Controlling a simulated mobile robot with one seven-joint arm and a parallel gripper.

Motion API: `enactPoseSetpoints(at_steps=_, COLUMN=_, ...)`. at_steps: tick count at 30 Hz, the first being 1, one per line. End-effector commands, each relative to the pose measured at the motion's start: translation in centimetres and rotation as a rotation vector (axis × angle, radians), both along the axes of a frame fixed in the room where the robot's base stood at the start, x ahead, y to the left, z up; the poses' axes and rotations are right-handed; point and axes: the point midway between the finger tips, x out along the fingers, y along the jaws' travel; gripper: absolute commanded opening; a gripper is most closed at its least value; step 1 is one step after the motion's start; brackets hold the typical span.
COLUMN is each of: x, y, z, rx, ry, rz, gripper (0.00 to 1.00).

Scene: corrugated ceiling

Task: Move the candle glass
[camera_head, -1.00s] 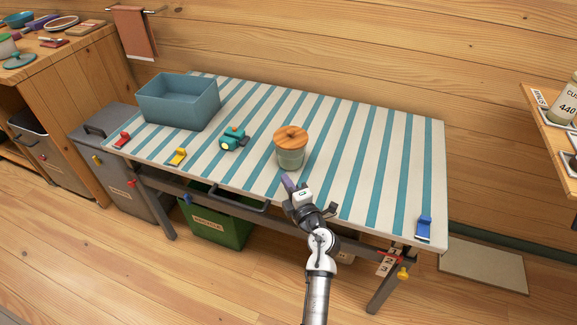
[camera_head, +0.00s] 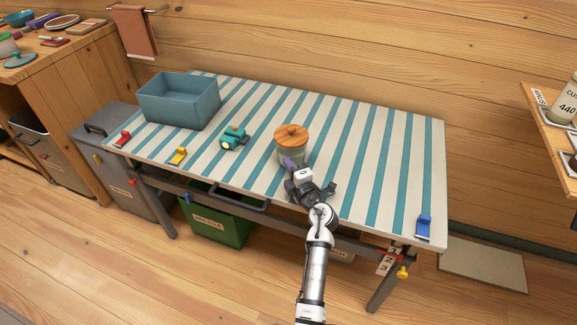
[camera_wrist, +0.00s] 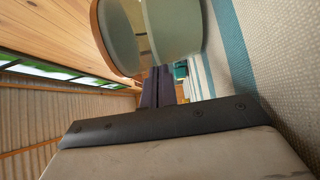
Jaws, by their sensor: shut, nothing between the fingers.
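The candle glass (camera_head: 291,136) is a pale grey-green glass with a round wooden lid, standing upright on the striped table (camera_head: 365,165). In the wrist view the candle glass (camera_wrist: 172,28) looms close at the top, partly cut off by the frame. My gripper (camera_head: 286,161) is at the near side of the candle glass and covers part of its lower front. Its purple-grey fingers (camera_wrist: 158,88) are together with nothing between them. I cannot tell whether they touch the glass.
A teal toy-like object (camera_head: 234,138) stands left of the glass. A blue open bin (camera_head: 180,112) is at the table's back left. Red (camera_head: 123,139), yellow (camera_head: 177,156) and blue (camera_head: 424,227) clips sit along the front edge. The table's right half is largely clear.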

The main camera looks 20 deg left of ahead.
Motion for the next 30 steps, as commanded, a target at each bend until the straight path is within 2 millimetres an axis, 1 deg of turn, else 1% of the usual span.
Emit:
enactPoseSetpoints(at_steps=1, x=0.9, y=-0.1, z=0.4, rx=0.002, ry=-0.001, rz=-0.002, gripper=0.00)
enactPoseSetpoints(at_steps=3, x=2.2, y=-0.1, z=0.5, rx=0.002, ry=-0.001, rz=-0.003, gripper=0.00)
enactPoseSetpoints(at_steps=15, x=10.5, y=-0.4, z=0.1, rx=0.002, ry=-0.002, rz=-0.003, gripper=0.00)
enactPoseSetpoints(at_steps=21, x=14.0, y=-0.4, z=-0.1, rx=0.001, ry=-0.003, rz=-0.001, gripper=0.00)
enactPoseSetpoints(at_steps=25, x=15.4, y=-0.4, z=-0.1, rx=0.000, ry=-0.001, rz=-0.001, gripper=0.00)
enactPoseSetpoints(at_steps=30, x=16.1, y=-0.5, z=0.1, rx=0.001, ry=-0.001, rz=-0.002, gripper=0.00)
